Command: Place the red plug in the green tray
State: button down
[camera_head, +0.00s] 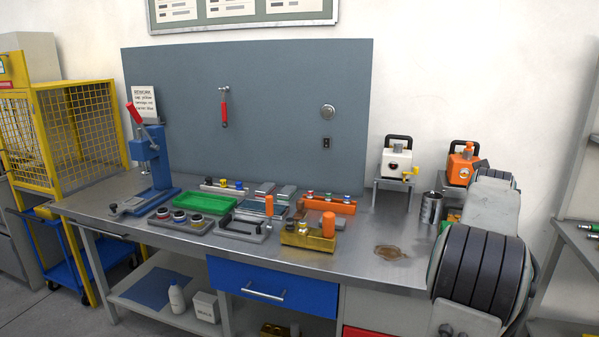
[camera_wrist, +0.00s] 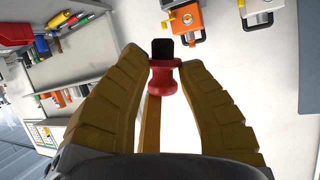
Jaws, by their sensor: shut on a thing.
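The red plug (camera_wrist: 164,78) is held between the two yellow-brown fingers of my gripper (camera_wrist: 165,66) in the wrist view. A dark block shows right at its far end; I cannot tell whether it belongs to the plug. The green tray (camera_head: 183,208) lies on the steel workbench in the head view, left of the middle, in front of the grey back panel. My arm fills the right side of the head view, well to the right of the tray. My gripper and the plug cannot be made out there.
A blue press (camera_head: 153,165) stands left of the tray. A dark-socket rack (camera_head: 181,220) lies in front of it, and a yellow block (camera_head: 308,238) stands to its right. White (camera_head: 396,160) and orange (camera_head: 461,165) units stand at the bench's right end. A brown stain (camera_head: 391,252) marks bare bench.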

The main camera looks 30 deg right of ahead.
jog(key=w+a+f+n+t+y+b, duration=0.1)
jog(key=w+a+f, duration=0.2)
jog(key=w+f, duration=0.45)
jog(key=n+t+y+b, duration=0.4)
jog(key=n+t, duration=0.1)
jog(key=n, duration=0.1)
send_near(325, 269)
jog(key=w, duration=0.1)
jog(key=w+d, duration=0.2)
jog(key=w, duration=0.1)
jog(key=shift+w+d, duration=0.1)
jog(key=s+a+f+n+t+y+b, duration=0.15)
jog(key=a+f, duration=0.35)
jog(key=a, duration=0.6)
jog(key=s+a+f+n+y+b, duration=0.1)
jog(key=a+f+n+y, duration=0.2)
jog(key=a+f, duration=0.55)
jog(key=s+a+f+n+t+y+b, duration=0.1)
jog(key=a+f+n+y, duration=0.15)
jog(key=a, duration=1.05)
notch_tip(325, 269, up, 14)
jog(key=p, duration=1.4)
jog(key=shift+m, duration=0.4)
jog(key=shift+w+g, duration=0.1)
jog(key=shift+g, duration=0.15)
